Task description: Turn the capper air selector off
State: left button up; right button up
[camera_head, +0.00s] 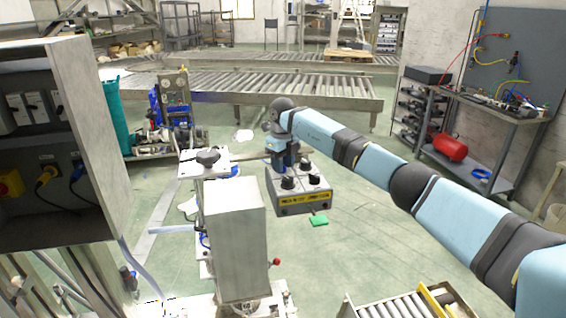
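A grey control box (303,206) with several black knobs on its sloped top and a yellow label strip on its front sits at the middle of the view. I cannot read the label, so I cannot tell which knob is the capper air selector. One knob (288,182) is at the near left of the top, and another (313,178) is to its right. My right gripper (287,168) points down over the back left of the box, close to the knobs. Its fingers are small and partly hidden, so I cannot tell whether they touch a knob. My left gripper is not in view.
A grey upright housing (237,240) stands in front left of the box. An open electrical cabinet (75,140) fills the left side. A green item (319,220) lies before the box. Roller conveyors (250,85) run behind, and a workbench (490,100) is at right.

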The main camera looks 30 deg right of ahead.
jog(key=shift+f, duration=0.2)
grip_shut()
jog(key=shift+r+m, duration=0.1)
jog(key=shift+m, duration=0.2)
jog(key=m, duration=0.2)
jog(key=m+p, duration=0.1)
jog(key=m, duration=0.2)
jog(key=shift+a+m, duration=0.2)
jog(key=shift+m, duration=0.1)
jog(key=m, duration=0.3)
jog(key=shift+a+p, duration=0.15)
jog(key=shift+p, duration=0.25)
jog(key=shift+w+m, duration=0.1)
jog(key=shift+m, duration=1.2)
